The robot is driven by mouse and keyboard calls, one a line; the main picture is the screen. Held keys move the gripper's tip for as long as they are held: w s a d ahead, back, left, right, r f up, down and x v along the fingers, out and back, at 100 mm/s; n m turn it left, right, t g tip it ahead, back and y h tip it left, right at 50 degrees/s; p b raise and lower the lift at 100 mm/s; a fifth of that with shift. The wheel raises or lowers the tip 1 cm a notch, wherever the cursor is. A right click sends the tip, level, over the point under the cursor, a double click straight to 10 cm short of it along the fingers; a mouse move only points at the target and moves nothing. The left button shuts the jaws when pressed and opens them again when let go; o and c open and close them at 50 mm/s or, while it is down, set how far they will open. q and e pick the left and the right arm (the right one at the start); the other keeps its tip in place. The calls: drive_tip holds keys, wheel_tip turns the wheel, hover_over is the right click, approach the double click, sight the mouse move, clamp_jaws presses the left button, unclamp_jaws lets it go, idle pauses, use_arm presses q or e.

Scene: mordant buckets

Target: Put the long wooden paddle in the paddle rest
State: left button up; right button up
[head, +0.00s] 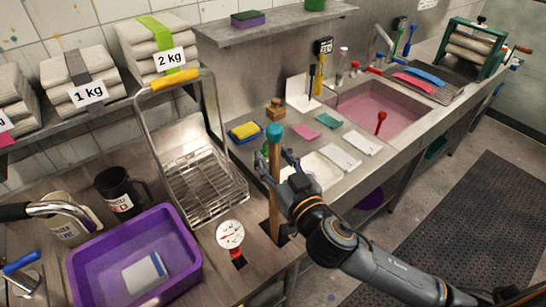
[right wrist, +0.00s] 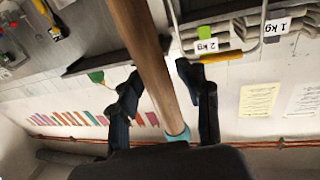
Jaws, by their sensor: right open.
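The long wooden paddle (head: 274,205) stands nearly upright at the front edge of the steel counter, its teal knob (head: 274,132) at the top. Its lower end meets a dark square opening (head: 285,236) in the counter, which looks like the paddle rest; how deep it goes is hidden. My right gripper (head: 275,163) is open around the shaft just below the knob. In the right wrist view the shaft (right wrist: 147,60) runs between the two spread fingers (right wrist: 162,82), with the teal end near the palm. My left gripper is not in view.
A purple tub (head: 185,222), a dial gauge (head: 230,235) and a wire rack (head: 205,180) stand left of the paddle. A white tray (head: 322,172) lies behind my right gripper. A sink of pink liquid (head: 375,108) is further right. Open floor with a dark mat (head: 470,220) lies at right.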

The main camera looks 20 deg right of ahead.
drive_tip(key=shift+r, duration=0.25)
drive_tip(key=s+b, duration=0.1)
drive_tip(key=s, duration=0.3)
drive_tip(key=s+d+f+b, duration=0.1)
drive_tip(key=shift+s+b, duration=0.35)
drive_tip(key=shift+s, duration=0.05)
drive_tip(key=s+p, duration=0.4)
drive_tip(key=s, duration=0.2)
drive_tip(key=shift+d+r, duration=0.35)
drive_tip(key=shift+d, duration=0.05)
